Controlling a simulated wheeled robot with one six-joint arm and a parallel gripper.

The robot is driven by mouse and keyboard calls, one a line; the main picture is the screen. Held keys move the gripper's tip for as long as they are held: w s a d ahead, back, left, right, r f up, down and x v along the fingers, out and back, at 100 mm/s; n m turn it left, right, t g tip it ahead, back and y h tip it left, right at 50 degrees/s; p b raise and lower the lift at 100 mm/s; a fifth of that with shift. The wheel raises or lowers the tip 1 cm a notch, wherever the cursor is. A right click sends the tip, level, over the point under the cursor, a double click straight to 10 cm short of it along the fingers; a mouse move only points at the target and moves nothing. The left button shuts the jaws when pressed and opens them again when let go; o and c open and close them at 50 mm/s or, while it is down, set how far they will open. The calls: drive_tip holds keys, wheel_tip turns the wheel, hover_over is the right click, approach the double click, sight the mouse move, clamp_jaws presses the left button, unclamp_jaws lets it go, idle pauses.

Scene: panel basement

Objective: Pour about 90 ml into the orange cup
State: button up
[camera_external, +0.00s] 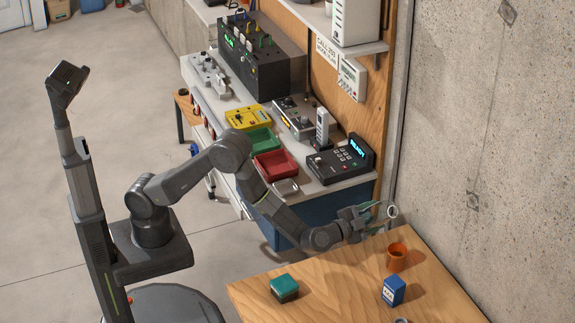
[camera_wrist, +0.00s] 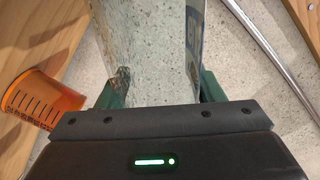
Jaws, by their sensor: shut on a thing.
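The orange cup (camera_external: 397,258) stands upright on the wooden table, near its back edge. It also shows at the left of the wrist view (camera_wrist: 42,100), with dark graduation marks on its side. My gripper (camera_external: 372,218) is above and slightly left of the cup in the external view. In the wrist view its green fingers (camera_wrist: 158,88) are shut on a clear vessel (camera_wrist: 150,45) with a blue and white label. A pale ring, seemingly the vessel's rim, shows in the external view (camera_external: 392,211). Its contents and exact tilt are hard to tell. No stream is visible.
A blue box (camera_external: 393,291) and a green-topped block (camera_external: 284,287) stand on the wooden table (camera_external: 335,280). A small round thing is cut off at the bottom edge. The concrete wall (camera_external: 490,150) rises close behind. A bench with instruments and trays stands further back.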

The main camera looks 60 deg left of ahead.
sight(374, 216)
drive_tip(key=shift+d+r+n+b, duration=0.4)
drive_tip(key=shift+d+r+n, duration=0.15)
drive_tip(key=shift+n, duration=0.55)
drive_tip(key=n+b, duration=0.2)
drive_tip(key=shift+r+n, duration=0.25)
drive_tip(key=shift+n, duration=0.05)
drive_tip(key=n+b, duration=0.2)
drive_tip(key=n, duration=0.1)
drive_tip(key=n+b, duration=0.1)
drive_tip(key=shift+w+d+r+t, duration=0.1)
drive_tip(key=shift+d+r+t, duration=0.05)
drive_tip(key=shift+d+t, duration=0.2)
drive_tip(key=shift+n, duration=0.3)
